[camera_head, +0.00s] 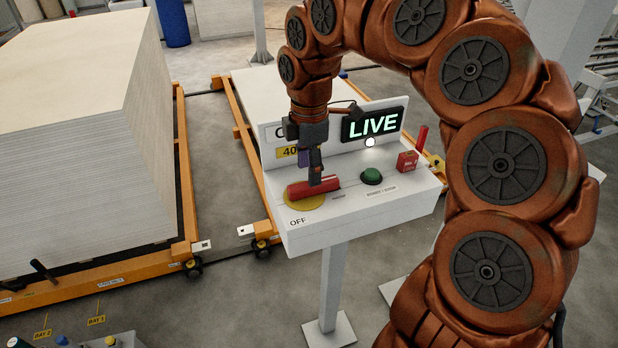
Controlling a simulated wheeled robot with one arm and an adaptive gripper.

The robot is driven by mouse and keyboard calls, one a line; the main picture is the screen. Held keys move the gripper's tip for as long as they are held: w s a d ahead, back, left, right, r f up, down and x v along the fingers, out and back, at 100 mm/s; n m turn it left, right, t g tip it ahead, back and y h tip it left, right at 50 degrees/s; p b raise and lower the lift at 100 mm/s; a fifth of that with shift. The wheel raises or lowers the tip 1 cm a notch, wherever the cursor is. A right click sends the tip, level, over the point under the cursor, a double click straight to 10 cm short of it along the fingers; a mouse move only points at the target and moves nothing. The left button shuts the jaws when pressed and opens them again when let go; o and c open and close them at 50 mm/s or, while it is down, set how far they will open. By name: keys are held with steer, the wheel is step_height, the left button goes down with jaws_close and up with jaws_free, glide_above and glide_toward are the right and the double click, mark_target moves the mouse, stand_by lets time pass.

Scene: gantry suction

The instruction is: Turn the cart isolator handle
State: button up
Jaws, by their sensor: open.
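The cart isolator handle (299,191) is a red bar on a round yellow plate (305,203), on the left part of a white control box. It lies roughly left to right, with "OFF" lettered near the box's front left edge. A lit sign (373,124) behind it reads "LIVE" in green. My gripper (315,182) comes down from above at the handle's right part, its fingers pointing down. The fingers overlap the handle in the picture; I cannot tell whether they touch it. The far side of the handle is partly hidden by the fingers.
A green button (371,176) and a red padlock-like block (408,161) sit right of the handle. The white box (340,215) stands on a post. An orange cart with stacked boards (75,150) is at left. My arm covers the right side.

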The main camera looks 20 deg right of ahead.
step_height(320, 180, up, 7)
steer(key=shift+r, duration=0.2)
stand_by(0.3)
stand_by(0.3)
steer(key=s+f+m, duration=0.5)
steer(key=s+m, duration=0.1)
steer(key=s, duration=0.3)
steer(key=s+f+m+g, duration=0.1)
steer(key=s+f+m, duration=0.4)
steer(key=s, duration=0.5)
steer(key=s+a+f+m, duration=0.1)
steer(key=s+f+m, duration=0.3)
steer(key=s+m, duration=0.3)
steer(key=shift+s+f+g, duration=0.4)
steer(key=shift+s, duration=0.8)
